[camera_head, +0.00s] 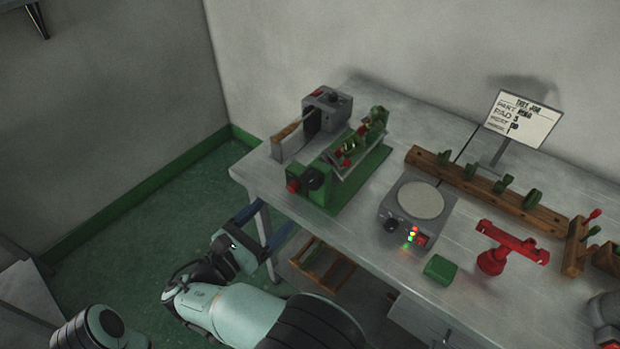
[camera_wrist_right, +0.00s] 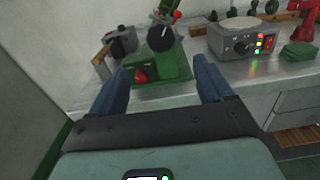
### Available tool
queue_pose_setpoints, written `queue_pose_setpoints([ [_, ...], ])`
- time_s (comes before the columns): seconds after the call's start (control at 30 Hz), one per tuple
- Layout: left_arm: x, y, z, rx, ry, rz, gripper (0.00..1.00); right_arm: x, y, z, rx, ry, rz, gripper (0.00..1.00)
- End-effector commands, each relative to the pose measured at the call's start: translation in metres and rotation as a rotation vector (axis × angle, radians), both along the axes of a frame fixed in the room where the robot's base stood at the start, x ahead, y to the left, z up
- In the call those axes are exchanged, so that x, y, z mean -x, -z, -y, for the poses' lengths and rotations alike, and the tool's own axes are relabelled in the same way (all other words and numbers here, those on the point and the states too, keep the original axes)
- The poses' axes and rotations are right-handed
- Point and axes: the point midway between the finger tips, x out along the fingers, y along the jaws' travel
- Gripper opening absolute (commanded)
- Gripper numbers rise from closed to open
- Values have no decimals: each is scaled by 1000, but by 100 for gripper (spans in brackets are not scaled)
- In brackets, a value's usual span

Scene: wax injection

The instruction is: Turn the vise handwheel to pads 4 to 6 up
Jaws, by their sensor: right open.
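The green vise (camera_head: 345,180) stands at the table's left end, with its tilted jaw part and small pads on top. A round black handwheel (camera_head: 316,178) is on its front end, beside a red knob (camera_head: 292,186). In the right wrist view the handwheel (camera_wrist_right: 160,38) shows a pale mark near its top, and the red knob (camera_wrist_right: 141,75) is below it. My right gripper (camera_head: 271,219) is open and empty, in front of the table edge, apart from the vise. Its blue fingers in the wrist view (camera_wrist_right: 160,70) frame the vise's front. The pad numbers are too small to read.
A grey box-shaped device (camera_head: 327,108) stands behind the vise. A round-topped hot plate (camera_head: 421,199) with lit lamps is to its right, then a green block (camera_head: 440,270), a red stand (camera_head: 491,262) and a wooden rack (camera_head: 480,185). The floor left of the table is clear.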

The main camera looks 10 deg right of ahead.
Motion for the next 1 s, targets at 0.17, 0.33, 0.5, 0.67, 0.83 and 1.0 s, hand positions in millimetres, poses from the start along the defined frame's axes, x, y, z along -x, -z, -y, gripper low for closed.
queue_pose_setpoints([
  [0.17,0,1,0,0,-1,1,43,-16,1,24,0,6,0,80],
  [0.33,0,2,0,-1,-2,2,43,-39,1,53,-1,6,1,80],
  [0.5,-1,3,0,-1,-1,4,43,-60,1,78,-2,4,2,80],
  [0.67,-1,3,0,-1,-2,5,43,-73,1,95,-1,3,2,80],
  [0.83,-1,3,0,-1,-2,5,43,-79,0,102,-2,1,2,80],
  [1.0,-1,3,0,-1,-2,5,43,-80,0,103,-2,1,2,80],
])
